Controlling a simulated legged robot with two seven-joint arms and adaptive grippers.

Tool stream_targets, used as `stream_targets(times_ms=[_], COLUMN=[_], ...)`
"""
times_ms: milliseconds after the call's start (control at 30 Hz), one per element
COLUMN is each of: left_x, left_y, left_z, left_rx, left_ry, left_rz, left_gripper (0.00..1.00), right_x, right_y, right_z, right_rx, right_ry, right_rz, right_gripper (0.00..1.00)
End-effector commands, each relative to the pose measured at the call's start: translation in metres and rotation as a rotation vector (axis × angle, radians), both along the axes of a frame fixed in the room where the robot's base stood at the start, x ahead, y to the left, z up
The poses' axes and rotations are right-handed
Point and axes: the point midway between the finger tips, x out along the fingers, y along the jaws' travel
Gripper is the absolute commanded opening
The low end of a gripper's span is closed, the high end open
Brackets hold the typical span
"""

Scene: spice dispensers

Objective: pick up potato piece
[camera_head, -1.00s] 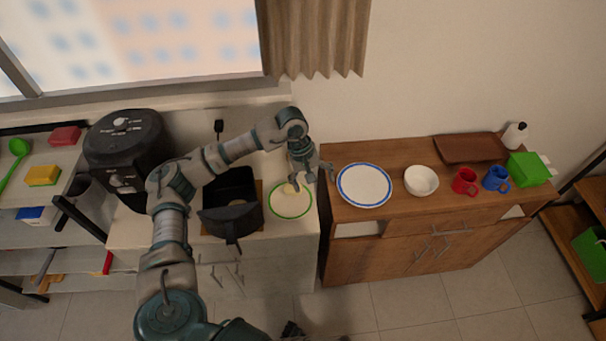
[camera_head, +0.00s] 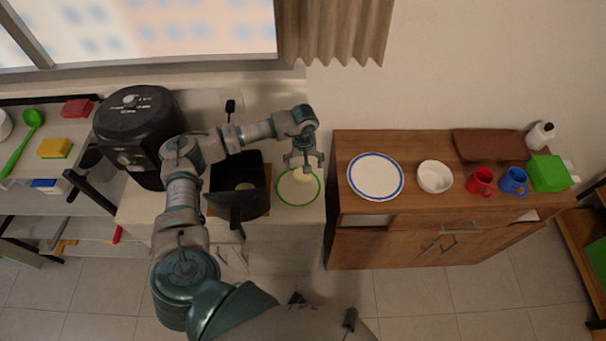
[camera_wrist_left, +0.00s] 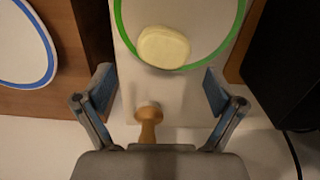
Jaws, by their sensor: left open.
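The potato piece (camera_wrist_left: 163,47) is a pale yellow rounded chunk lying on a white plate with a green rim (camera_wrist_left: 119,21). In the head view the potato piece (camera_head: 301,174) shows small on the green-rimmed plate (camera_head: 297,200), partly under my gripper. My left gripper (camera_head: 305,165) hangs above the far part of this plate. In the wrist view its two fingers (camera_wrist_left: 160,88) are spread apart and empty, with the potato piece ahead, centred between them and not touched. My right gripper is not in view.
A black drawer-like basket (camera_head: 238,190) stands left of the plate, with a black air fryer (camera_head: 135,125) behind it. A blue-rimmed plate (camera_head: 376,177) is on the wooden cabinet to the right. A small wooden-handled object (camera_wrist_left: 149,122) lies near the fingers.

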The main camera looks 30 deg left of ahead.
Motion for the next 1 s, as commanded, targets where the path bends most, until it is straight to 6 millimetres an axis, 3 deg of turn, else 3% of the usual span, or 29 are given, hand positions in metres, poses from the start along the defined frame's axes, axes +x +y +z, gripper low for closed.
stream_targets(times_ms=[133, 300, 567, 667, 833, 1000], left_x=[-0.005, -0.005, -0.004, -0.004, -0.004, -0.004], left_y=[0.001, 0.001, 0.000, 0.001, 0.001, 0.002], left_z=[-0.022, -0.045, -0.049, -0.049, -0.049, -0.049], left_rx=[0.001, 0.000, 0.001, 0.001, 0.000, 0.000], left_ry=[0.007, 0.005, 0.002, 0.003, 0.002, 0.004], left_rz=[0.000, 0.000, 0.000, 0.000, 0.000, 0.000], left_gripper=[0.94, 0.94, 0.94, 0.74, 0.31, 0.29], right_x=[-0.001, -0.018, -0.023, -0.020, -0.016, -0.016], right_y=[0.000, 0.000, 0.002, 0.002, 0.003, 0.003], right_z=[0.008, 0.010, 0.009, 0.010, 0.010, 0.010], right_rx=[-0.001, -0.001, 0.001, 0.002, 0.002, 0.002], right_ry=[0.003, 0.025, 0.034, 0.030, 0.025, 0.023], right_rz=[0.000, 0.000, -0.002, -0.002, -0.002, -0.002], right_gripper=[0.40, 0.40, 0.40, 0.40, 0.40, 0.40])
